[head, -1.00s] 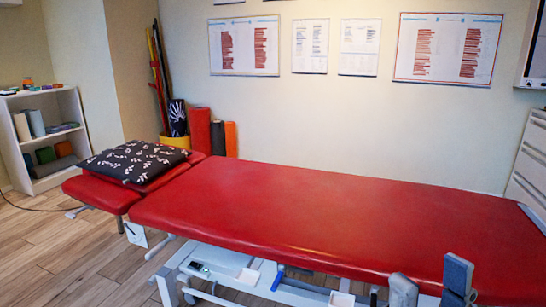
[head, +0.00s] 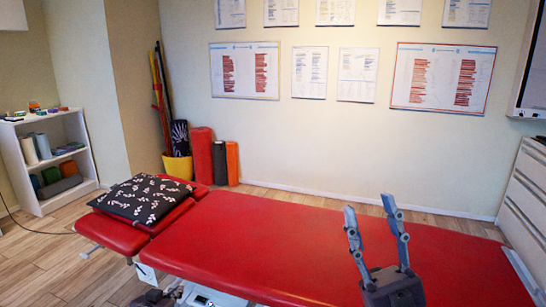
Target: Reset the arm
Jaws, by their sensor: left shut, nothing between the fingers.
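My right gripper (head: 370,208) stands upright at the lower right of the head view, in front of the red treatment table (head: 265,235). Its two grey fingers point up, spread apart with nothing between them. My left gripper (head: 154,298) shows only as a small dark grey part at the bottom edge, left of the table's base. It is shut and empty, and the lower part is cut off by the frame. Most of both arms is out of view.
A black patterned pillow (head: 140,198) lies on the table's head section. A white shelf (head: 88,150) stands at the left, rollers (head: 202,155) and a yellow bin (head: 178,166) at the wall, and white drawers (head: 525,190) at the right. Posters hang on the back wall.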

